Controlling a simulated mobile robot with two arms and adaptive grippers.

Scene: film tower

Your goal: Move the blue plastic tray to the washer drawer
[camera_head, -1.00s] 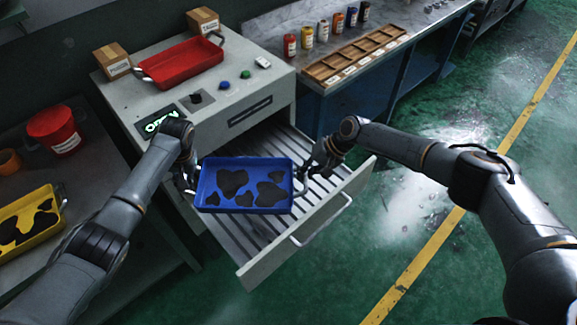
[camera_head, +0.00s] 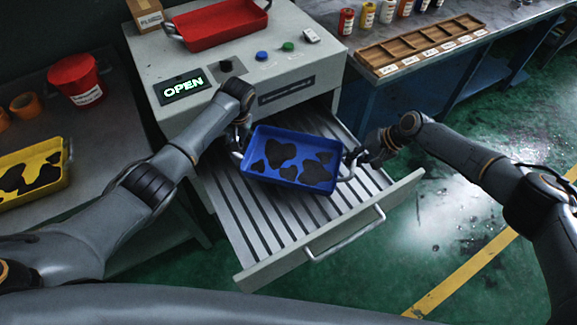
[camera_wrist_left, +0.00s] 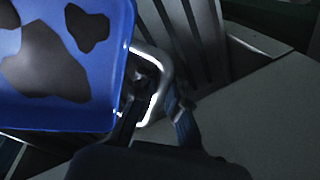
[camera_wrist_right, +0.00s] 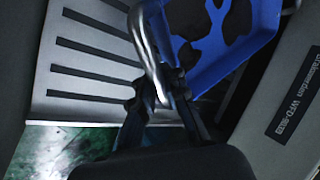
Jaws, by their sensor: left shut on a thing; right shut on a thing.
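The blue plastic tray (camera_head: 262,174) with dark blotches is over the open, slatted washer drawer (camera_head: 262,236) in the head view. I cannot tell whether it touches the slats. My left gripper (camera_head: 241,143) is shut on the tray's left handle, which also shows in the left wrist view (camera_wrist_left: 168,72). My right gripper (camera_head: 362,158) is shut on its right handle, which shows in the right wrist view (camera_wrist_right: 146,45). The tray also shows in the left wrist view (camera_wrist_left: 62,118) and the right wrist view (camera_wrist_right: 262,22).
The washer (camera_head: 170,62) shows a lit "OPEN" display (camera_head: 184,87) and bears a red tray (camera_head: 215,28). A yellow tray (camera_head: 30,172) and red bucket (camera_head: 76,80) stand on the left table. A wooden divided rack (camera_head: 420,47) lies on the right bench. The drawer front has a handle (camera_head: 345,236).

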